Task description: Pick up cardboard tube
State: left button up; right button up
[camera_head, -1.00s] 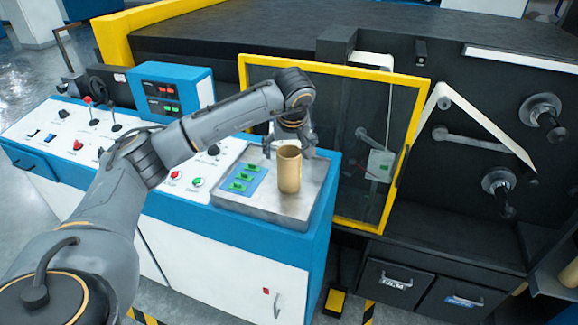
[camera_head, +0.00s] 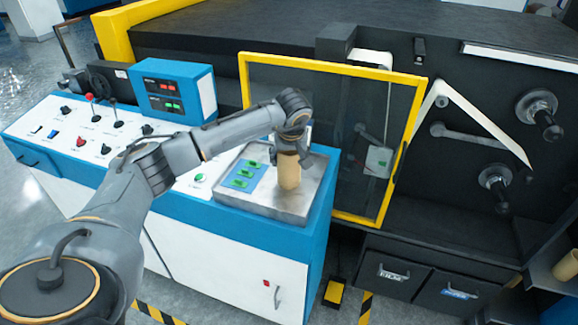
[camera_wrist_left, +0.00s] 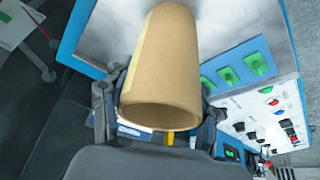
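The cardboard tube (camera_head: 289,172) is a short tan hollow cylinder standing upright on the metal tray top of the console, beside the blue panel with green buttons. My left gripper (camera_head: 292,143) is at its upper end and hides its top rim in the head view. In the left wrist view, the tube (camera_wrist_left: 165,65) lies between the two spread fingers of my left gripper (camera_wrist_left: 158,112), its open end toward the camera. The fingers sit close to both sides of the tube; firm contact does not show. My right gripper is out of view.
The metal tray (camera_head: 270,205) has low edges and free room in front of the tube. A yellow-framed clear door (camera_head: 335,140) stands close behind and right. A blue display box (camera_head: 172,92) and control knobs are to the left.

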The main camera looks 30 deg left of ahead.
pick_arm(q)
jog(key=shift+c, duration=0.8)
jog(key=shift+r, duration=0.1)
jog(key=shift+r+b, duration=0.25)
jog(key=shift+b, duration=0.1)
jog(key=s+d+r+b, duration=0.5)
jog(key=s+d+r, duration=0.3)
jog(key=s+r, duration=0.3)
jog(key=shift+d+r, duration=0.4)
jog(key=shift+r, duration=0.25)
jog(key=shift+f, duration=0.15)
